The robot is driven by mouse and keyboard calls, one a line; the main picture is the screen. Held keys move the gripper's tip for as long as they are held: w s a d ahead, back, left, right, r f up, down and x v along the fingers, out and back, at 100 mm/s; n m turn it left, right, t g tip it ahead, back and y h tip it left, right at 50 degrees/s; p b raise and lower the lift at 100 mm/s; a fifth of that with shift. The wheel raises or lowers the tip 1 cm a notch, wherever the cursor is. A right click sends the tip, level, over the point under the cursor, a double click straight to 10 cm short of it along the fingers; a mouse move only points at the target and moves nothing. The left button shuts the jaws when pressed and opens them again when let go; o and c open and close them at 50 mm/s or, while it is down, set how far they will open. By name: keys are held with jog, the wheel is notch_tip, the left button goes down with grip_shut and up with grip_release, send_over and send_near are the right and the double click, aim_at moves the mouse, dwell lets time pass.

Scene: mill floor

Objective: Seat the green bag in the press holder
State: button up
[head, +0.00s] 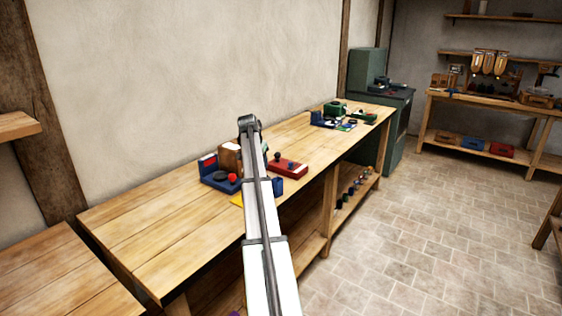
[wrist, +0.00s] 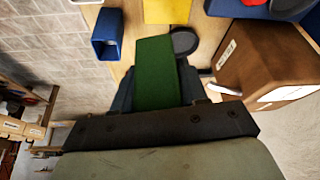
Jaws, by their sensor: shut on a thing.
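My gripper (wrist: 157,90) is shut on the green bag (wrist: 155,66), which stands out beyond the dark fingers in the wrist view. A blue open box-shaped holder (wrist: 106,36) is up and left of the bag, apart from it. It also shows as a small blue piece beside my arm in the head view (head: 279,185). I cannot tell for certain whether it is the press holder.
On the bench (head: 140,225) stand a brown box (head: 228,156), a blue piece with a red ball (head: 232,178), a yellow sheet (wrist: 167,10) and a red block (head: 290,166). The brown box (wrist: 262,62) is close right of the bag. The bench's near left is clear.

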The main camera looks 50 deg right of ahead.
jog(key=w+a+r+n+t, duration=0.15)
jog(key=w+a, duration=0.25)
jog(key=a, duration=0.9)
jog(key=w+a+r+n, duration=0.1)
jog(key=w+a+n, duration=0.2)
jog(key=a, duration=1)
jog(key=a+r+n+t+y, duration=0.15)
jog(key=a+n, duration=0.45)
jog(key=a, duration=2.6)
jog(key=w+d+m, duration=0.1)
jog(key=w+d, duration=0.3)
jog(key=d, duration=0.4)
jog(key=w+d+f+m+g, duration=0.1)
jog(key=w+d+m, duration=0.1)
jog(key=w+d, duration=0.35)
jog(key=w+d+m, duration=0.1)
jog(key=w+d, duration=0.1)
jog(key=d, duration=0.7)
jog(key=w+d+f+m+g+h, duration=0.1)
jog(key=d+f+m, duration=0.1)
jog(key=d, duration=1.4)
jog(key=w+d+f+m, duration=0.1)
jog(key=d+f+m, duration=0.15)
jog(key=d, duration=1.35)
jog(key=shift+s+a+f, duration=0.1)
jog(key=shift+f, duration=1.3)
jog(key=shift+s+a+f, duration=0.1)
jog(key=shift+f, duration=1.3)
jog(key=shift+f, duration=0.4)
